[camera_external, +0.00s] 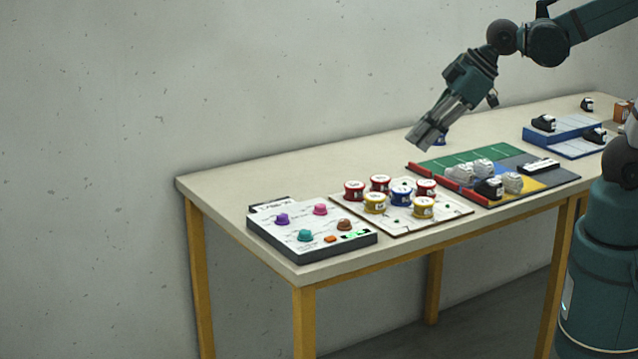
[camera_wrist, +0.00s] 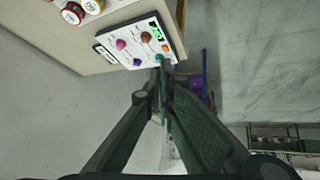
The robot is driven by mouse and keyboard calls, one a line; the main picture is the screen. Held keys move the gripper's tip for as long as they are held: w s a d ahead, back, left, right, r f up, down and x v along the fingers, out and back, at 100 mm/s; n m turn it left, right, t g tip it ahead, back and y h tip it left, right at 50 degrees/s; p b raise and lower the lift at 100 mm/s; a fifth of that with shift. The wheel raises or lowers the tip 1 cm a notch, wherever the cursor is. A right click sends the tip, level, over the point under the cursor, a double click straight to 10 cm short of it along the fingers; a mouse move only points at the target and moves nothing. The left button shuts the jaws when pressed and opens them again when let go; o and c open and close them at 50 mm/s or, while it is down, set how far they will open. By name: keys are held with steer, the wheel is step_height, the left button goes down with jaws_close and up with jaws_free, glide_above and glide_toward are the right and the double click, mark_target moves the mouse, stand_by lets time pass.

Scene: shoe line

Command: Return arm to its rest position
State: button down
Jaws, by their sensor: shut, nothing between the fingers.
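My gripper (camera_external: 428,137) is in the air above the back part of the table, near the coloured mat in the external view. Its fingers are shut and hold nothing. In the wrist view my gripper (camera_wrist: 163,68) points past the table's edge, with the fingers meeting at the tips. The arm reaches in from the upper right, bent down at the wrist.
The table (camera_external: 230,180) carries a button box (camera_external: 262,222), a white board (camera_external: 455,207) with several red, blue and yellow round pieces, a coloured mat (camera_external: 480,150) with several shoes, and a blue tray (camera_external: 575,149) with black shoes. The table's back left is clear.

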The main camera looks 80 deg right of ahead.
steer(key=s+d+r+m+h, duration=0.1)
steer(key=s+d+r+m, duration=0.1)
steer(key=s, duration=0.8)
steer(key=shift+d+m, duration=0.6)
steer(key=shift+m, duration=0.6)
